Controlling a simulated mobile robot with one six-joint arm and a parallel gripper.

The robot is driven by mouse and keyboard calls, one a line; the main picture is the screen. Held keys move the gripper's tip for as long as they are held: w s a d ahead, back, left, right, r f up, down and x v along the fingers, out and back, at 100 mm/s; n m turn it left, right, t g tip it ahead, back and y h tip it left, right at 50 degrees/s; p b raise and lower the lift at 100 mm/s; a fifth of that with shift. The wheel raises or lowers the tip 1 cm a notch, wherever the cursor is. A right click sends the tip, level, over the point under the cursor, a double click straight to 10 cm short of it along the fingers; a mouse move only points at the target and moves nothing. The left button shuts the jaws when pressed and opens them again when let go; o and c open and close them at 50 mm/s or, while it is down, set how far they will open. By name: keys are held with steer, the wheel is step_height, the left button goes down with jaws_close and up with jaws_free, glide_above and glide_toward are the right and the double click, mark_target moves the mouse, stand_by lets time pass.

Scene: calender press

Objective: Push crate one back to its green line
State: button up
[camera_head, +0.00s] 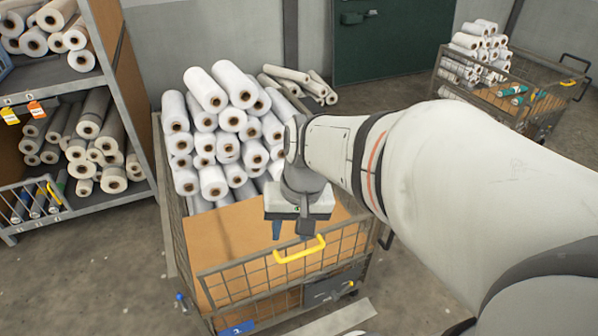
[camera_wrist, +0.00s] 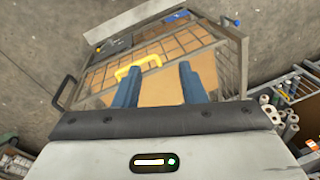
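A large wire-mesh crate (camera_head: 176,225) on wheels stands in front of me, loaded with white rolls (camera_head: 228,120) at its far end. A blue label (camera_head: 237,328) at its near bottom edge seems to read 2; I see no crate clearly marked one. A yellow handle (camera_head: 299,250) sits on its near top rim; it also shows in the wrist view (camera_wrist: 138,66). My gripper (camera_head: 291,235) is open and empty, pointing down just above and behind the handle. In the wrist view its blue fingers (camera_wrist: 160,68) stand apart. Whether they touch the handle is unclear. No green line is in view.
Another wheeled crate (camera_head: 547,107) with white rolls stands at the back right. Loose rolls lie behind the near crate. Grey floor is bare at front left.

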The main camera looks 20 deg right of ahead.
steer(key=w+d+f+m+t+y+b, duration=0.35)
steer(key=w+d+f+m+b, duration=0.25)
steer(key=d+f+m+b, duration=0.4)
steer(key=w+d+f+m+t+y+b, duration=0.2)
steer(key=w+d+f+m+y+b, duration=0.45)
steer(key=f, duration=0.65)
steer(key=s+d+f+m+t+h+b, duration=0.25)
steer(key=d+f+m+t, duration=0.2)
steer(key=d, duration=0.55)
steer(key=s+d+f+m+t+h+b, duration=0.2)
steer(key=d+f+m+t+h+b, duration=0.25)
steer(key=d, duration=0.45)
steer(key=s+d+f+m+t+h+b, duration=0.1)
steer(key=s+d+f+m+t+b, duration=0.1)
steer(key=d+f+m, duration=0.6)
steer(key=w+n, duration=0.1)
steer(key=w, duration=0.1)
steer(key=w+n+b, duration=0.1)
steer(key=w, duration=0.1)
steer(key=w+r+n+b, duration=0.1)
steer(key=w, duration=0.2)
steer(key=shift+w+r, duration=0.1)
jaws_close()
